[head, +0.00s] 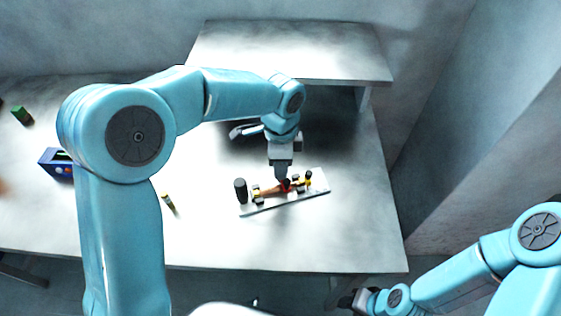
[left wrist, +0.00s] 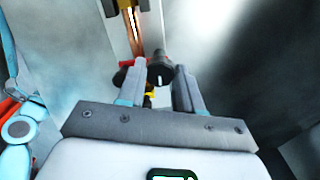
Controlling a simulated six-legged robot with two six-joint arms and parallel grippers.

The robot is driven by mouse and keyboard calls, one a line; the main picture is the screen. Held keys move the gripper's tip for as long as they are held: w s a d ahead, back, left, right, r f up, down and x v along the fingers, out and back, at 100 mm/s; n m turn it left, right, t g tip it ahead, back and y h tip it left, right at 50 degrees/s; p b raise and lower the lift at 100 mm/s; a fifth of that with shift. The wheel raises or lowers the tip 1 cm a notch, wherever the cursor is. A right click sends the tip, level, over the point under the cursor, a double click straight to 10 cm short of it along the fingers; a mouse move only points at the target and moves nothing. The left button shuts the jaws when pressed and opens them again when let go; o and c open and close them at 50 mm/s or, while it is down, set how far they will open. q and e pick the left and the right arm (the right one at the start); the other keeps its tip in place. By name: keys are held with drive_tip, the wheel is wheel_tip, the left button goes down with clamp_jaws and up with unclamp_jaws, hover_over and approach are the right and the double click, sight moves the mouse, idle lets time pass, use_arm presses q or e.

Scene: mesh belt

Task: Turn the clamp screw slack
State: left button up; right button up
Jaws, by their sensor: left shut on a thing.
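A pale plate (head: 287,203) lies on the table and bears a copper-coloured strip (head: 268,191), several small black and yellow fittings and a red part (head: 285,187). My left gripper (head: 283,181) points down over the plate's middle, at the red part. In the left wrist view, a black round knob (left wrist: 160,70), which looks like the clamp screw, sits between the fingertips. My left gripper is shut on it. The fingers hide part of the clamp. The copper strip runs away beyond the knob (left wrist: 131,18). My right gripper (head: 354,300) is low at the picture's bottom, away from the table; its jaws are unclear.
A black cylinder (head: 241,190) stands at the plate's left end. A blue box (head: 56,163) and a green block (head: 22,115) are at the far left. A raised shelf (head: 290,50) overhangs the back. The table's front right is clear.

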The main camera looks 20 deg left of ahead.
idle(0.8)
use_arm(q)
drive_tip(key=o, duration=1)
drive_tip(key=shift+o, duration=0.2)
wheel_tip(320, 180, up, 16)
drive_tip(key=p, duration=0.1)
drive_tip(key=shift+r, duration=0.25)
